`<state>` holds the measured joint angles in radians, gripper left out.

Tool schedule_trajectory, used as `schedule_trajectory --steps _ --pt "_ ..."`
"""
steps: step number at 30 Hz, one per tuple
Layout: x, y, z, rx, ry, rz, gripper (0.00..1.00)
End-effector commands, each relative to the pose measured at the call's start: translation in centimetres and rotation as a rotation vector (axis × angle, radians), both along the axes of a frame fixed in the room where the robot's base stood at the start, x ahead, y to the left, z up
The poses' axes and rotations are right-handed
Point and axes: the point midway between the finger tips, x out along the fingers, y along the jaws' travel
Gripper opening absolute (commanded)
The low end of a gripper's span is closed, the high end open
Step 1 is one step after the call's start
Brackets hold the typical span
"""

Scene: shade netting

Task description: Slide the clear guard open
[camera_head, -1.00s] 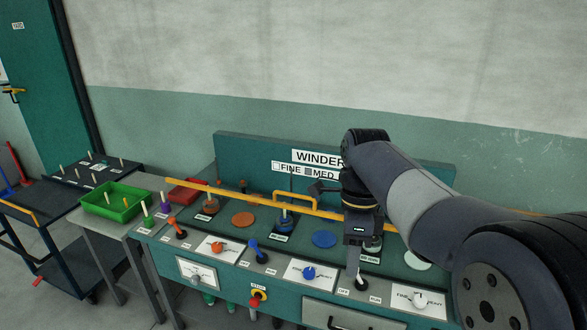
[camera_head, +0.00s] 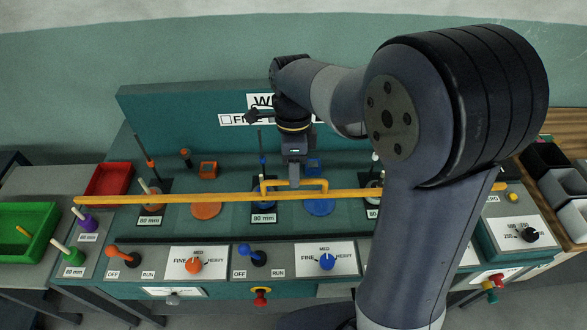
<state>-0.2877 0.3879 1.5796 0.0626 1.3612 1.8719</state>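The guard shows as a long yellow bar (camera_head: 230,196) running across the winder console, with a raised yellow handle (camera_head: 311,181) near its middle. Any clear panel is too transparent to make out. My gripper (camera_head: 294,183) points down at the handle, its tips at or just behind the handle's top bar. I cannot tell whether they touch it or how far apart the fingers are.
Behind the bar stand spindles with orange and blue discs (camera_head: 320,207). In front are an orange lever (camera_head: 122,256), a blue lever (camera_head: 252,254) and dials. Red (camera_head: 108,180) and green (camera_head: 22,232) trays stand left, grey bins (camera_head: 560,187) right. My arm hides the console's right part.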

Motion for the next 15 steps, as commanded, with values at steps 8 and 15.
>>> schedule_trajectory --steps 8,15 --pt "-0.22 0.01 -1.0 0.0 0.0 0.0 0.34" --pt "-0.2 0.01 -0.97 0.0 0.0 0.0 0.26"
